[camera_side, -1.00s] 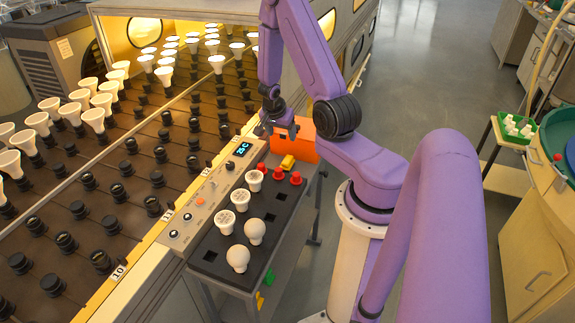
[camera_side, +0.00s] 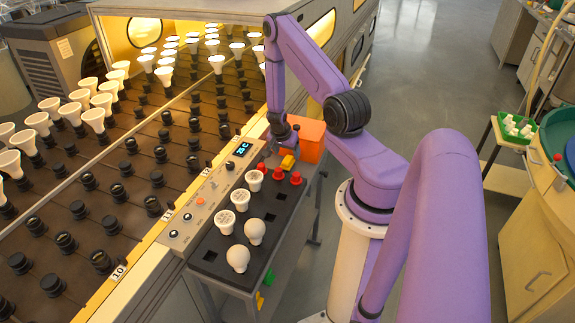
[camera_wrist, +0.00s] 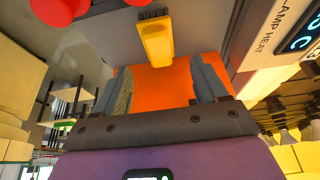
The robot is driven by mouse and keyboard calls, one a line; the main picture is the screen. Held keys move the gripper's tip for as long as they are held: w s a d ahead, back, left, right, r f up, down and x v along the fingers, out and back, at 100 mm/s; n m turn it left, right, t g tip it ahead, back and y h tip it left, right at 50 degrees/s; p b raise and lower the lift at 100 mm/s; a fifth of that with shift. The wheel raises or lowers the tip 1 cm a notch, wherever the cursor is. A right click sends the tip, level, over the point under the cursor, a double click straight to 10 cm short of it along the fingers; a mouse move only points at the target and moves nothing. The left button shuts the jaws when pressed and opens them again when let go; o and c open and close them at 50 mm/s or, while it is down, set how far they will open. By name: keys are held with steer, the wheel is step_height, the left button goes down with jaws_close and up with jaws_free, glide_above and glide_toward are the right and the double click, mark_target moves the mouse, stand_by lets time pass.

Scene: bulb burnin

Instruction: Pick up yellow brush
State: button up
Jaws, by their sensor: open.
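The yellow brush (camera_side: 288,162) lies at the far end of the dark tray, beside the orange box. In the wrist view the brush (camera_wrist: 156,42) shows its yellow handle and dark bristles, just ahead of the gap between my fingers. My gripper (camera_side: 285,138) is slightly above and left of the brush in the side view. In the wrist view my gripper (camera_wrist: 164,82) is open, with its two fingers apart and nothing between them. The fingertips in the side view are small and partly merge with the box.
The orange box (camera_side: 312,142) stands close behind the brush. Red caps (camera_side: 279,173) sit just in front of it. Several white bulbs (camera_side: 239,199) stand in the dark tray (camera_side: 222,254). The control panel (camera_side: 200,204) with its lit display runs along the left side.

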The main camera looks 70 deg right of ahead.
mark_target(287, 160)
steer(key=shift+a+f+x, duration=0.1)
steer(key=shift+a+x, duration=0.05)
steer(key=shift+x, duration=0.75)
steer(key=shift+a+f+x, duration=0.1)
steer(key=shift+a+x, duration=0.05)
steer(key=shift+x, duration=0.8)
steer(key=shift+a+x, duration=0.2)
steer(key=shift+x, duration=0.7)
steer(key=c, duration=1.2)
steer(key=shift+c, duration=0.2)
steer(key=shift+r, duration=0.1)
step_height(287, 160, up, 18)
